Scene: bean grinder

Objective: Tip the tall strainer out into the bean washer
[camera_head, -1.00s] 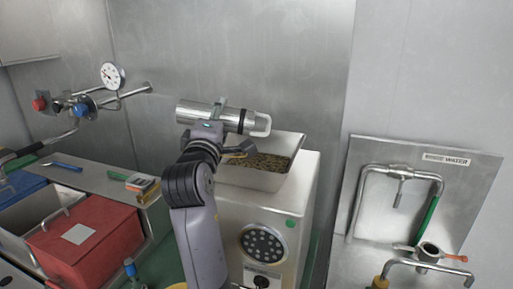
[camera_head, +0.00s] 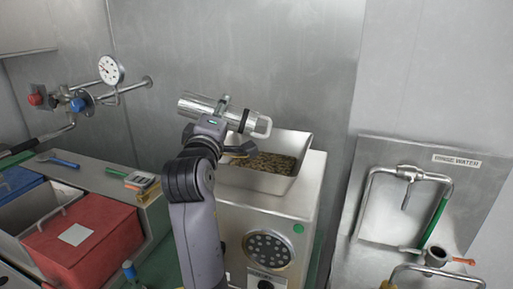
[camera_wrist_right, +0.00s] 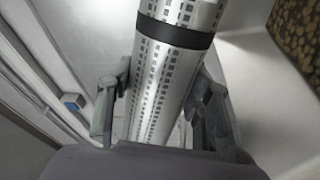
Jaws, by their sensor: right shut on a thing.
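The tall strainer (camera_head: 200,106) is a shiny perforated metal tube with a dark band and a pale loop handle at its right end. My right gripper (camera_head: 220,122) is shut around its body and holds it in the air. The strainer lies nearly level, its right end lower. In the right wrist view the perforated tube (camera_wrist_right: 172,75) runs between the two fingers. Below and right is a steel machine (camera_head: 230,215), seemingly the bean washer, with an open pan (camera_head: 300,160) of brown beans. The strainer's inside is hidden. My left gripper is out of view.
A red box (camera_head: 80,245) and a blue bin stand at the left. Valves and a gauge (camera_head: 111,69) are on the wall behind them. At the right is a rinse-water panel (camera_head: 400,230) with bent pipes.

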